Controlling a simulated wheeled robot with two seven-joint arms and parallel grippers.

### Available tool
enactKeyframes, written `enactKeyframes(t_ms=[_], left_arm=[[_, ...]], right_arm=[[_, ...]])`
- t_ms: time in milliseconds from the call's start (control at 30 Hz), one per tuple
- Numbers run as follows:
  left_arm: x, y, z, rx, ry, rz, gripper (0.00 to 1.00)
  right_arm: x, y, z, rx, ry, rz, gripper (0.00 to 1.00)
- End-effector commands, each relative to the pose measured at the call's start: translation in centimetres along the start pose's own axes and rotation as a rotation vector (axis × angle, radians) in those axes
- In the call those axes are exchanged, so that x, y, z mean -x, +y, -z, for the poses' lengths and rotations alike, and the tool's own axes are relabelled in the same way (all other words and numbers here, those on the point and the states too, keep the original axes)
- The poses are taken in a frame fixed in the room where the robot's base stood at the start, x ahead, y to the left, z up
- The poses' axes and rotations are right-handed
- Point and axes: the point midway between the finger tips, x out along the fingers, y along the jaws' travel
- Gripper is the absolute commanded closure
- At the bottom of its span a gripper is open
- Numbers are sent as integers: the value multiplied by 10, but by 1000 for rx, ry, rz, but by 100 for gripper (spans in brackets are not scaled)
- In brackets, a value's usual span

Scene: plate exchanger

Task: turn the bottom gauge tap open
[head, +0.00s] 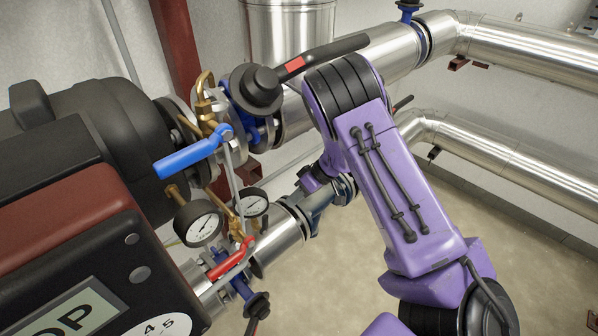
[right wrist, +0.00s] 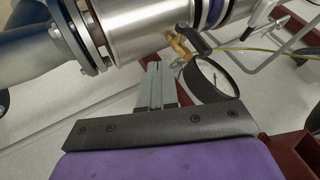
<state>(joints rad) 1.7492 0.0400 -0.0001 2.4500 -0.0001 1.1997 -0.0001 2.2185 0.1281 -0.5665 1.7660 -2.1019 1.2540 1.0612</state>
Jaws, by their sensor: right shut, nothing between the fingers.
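Two white-faced pressure gauges hang by the pipework in the head view: one at the left (head: 198,223) and one at the right (head: 252,203). Brass tap fittings (head: 235,222) show between them, partly hidden by a grey rod. In the right wrist view, a brass tap (right wrist: 180,43) sits on the metal pipe, beside a dark-rimmed gauge (right wrist: 212,78). My right gripper (right wrist: 154,67) is shut and empty, its fingertips just below the pipe and left of the tap and gauge, apparently apart from the tap. The head view shows little of this hand behind my purple arm. My left gripper is out of view.
A blue lever (head: 187,158), a red lever (head: 231,260) and a black-handled lever (head: 322,55) stick out around the pipes. A black tank and a red-and-black display unit (head: 75,255) fill the left. Floor at lower right is clear.

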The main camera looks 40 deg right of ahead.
Motion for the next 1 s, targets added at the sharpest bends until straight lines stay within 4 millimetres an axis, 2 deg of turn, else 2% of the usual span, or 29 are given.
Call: enactKeyframes(t_ms=[33, 133, 300, 500, 800, 867, 1000], left_arm=[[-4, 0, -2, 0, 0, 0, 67], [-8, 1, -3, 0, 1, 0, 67], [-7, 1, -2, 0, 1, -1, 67], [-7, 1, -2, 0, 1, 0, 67], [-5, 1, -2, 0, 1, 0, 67], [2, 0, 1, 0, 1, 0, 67], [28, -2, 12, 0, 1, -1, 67]], right_arm=[[-14, 1, -2, -1, -1, 2, 100], [-35, 0, -1, 0, -1, 2, 100], [-45, -26, 3, 3, -1, 2, 100], [-50, -38, 4, 4, -1, 1, 100], [-49, -39, 4, 3, -2, 2, 100], [-48, -43, 5, 3, -3, 2, 100], [-46, -55, 8, 3, -6, 4, 100]])
